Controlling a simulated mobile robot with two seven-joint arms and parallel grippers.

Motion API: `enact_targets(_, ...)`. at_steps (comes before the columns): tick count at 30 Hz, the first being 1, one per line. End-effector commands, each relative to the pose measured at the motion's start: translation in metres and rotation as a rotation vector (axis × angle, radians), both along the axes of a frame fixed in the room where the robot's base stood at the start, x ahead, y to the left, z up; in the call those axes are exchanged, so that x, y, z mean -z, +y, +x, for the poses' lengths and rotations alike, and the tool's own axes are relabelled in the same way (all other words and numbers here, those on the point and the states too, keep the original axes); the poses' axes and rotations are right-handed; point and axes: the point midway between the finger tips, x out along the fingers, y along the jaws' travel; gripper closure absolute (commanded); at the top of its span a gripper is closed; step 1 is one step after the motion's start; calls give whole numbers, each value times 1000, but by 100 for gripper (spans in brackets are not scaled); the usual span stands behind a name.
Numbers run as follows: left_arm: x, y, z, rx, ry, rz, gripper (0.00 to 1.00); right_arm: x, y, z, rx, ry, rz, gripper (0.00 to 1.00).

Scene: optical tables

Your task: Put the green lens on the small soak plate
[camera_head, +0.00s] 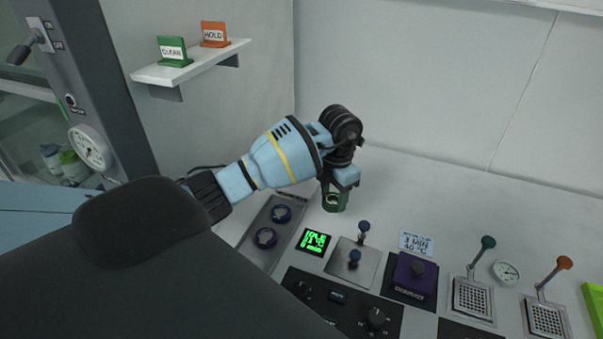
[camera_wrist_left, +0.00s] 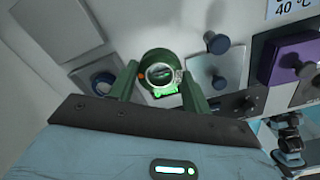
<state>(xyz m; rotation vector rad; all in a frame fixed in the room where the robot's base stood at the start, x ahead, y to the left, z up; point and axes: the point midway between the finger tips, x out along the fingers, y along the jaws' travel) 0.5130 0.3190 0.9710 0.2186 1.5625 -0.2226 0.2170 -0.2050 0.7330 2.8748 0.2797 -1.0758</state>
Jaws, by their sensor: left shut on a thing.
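My left gripper (camera_head: 338,188) is shut on the green lens (camera_head: 333,201), a green ring-shaped piece. It holds the lens above the bench, beyond the green-lit display. In the left wrist view the lens (camera_wrist_left: 158,53) sits between the two green fingers of the gripper (camera_wrist_left: 160,78), its round opening facing the camera. A small metal plate (camera_head: 342,267) with two blue knobs and two perforated plates (camera_head: 473,297) (camera_head: 547,319) lie on the bench. I cannot tell which of these is the small soak plate.
A long metal plate (camera_head: 258,228) holds two blue ring pieces. A lit green display (camera_head: 313,241), a purple block (camera_head: 414,276) and a dial (camera_head: 506,272) stand nearby. Upright levers (camera_head: 482,250) (camera_head: 555,272) rise by the perforated plates. A blue-and-black part, likely of my right arm, shows in the wrist view.

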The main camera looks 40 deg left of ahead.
Motion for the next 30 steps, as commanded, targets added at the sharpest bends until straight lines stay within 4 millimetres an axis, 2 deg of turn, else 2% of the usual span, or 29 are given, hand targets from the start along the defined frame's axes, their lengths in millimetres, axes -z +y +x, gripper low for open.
enact_targets(9,0,0,0,0,0,0,75,1,-1,0,-2,2,-3,64)
enact_targets(13,1,11,4,-3,1,0,75,1,-1,-2,-3,3,-4,64)
enact_targets(26,10,100,32,-6,0,-1,75,3,-2,-3,-2,8,-4,64)
enact_targets(30,16,125,39,-3,4,-1,75,12,-1,-11,-1,32,-3,64)
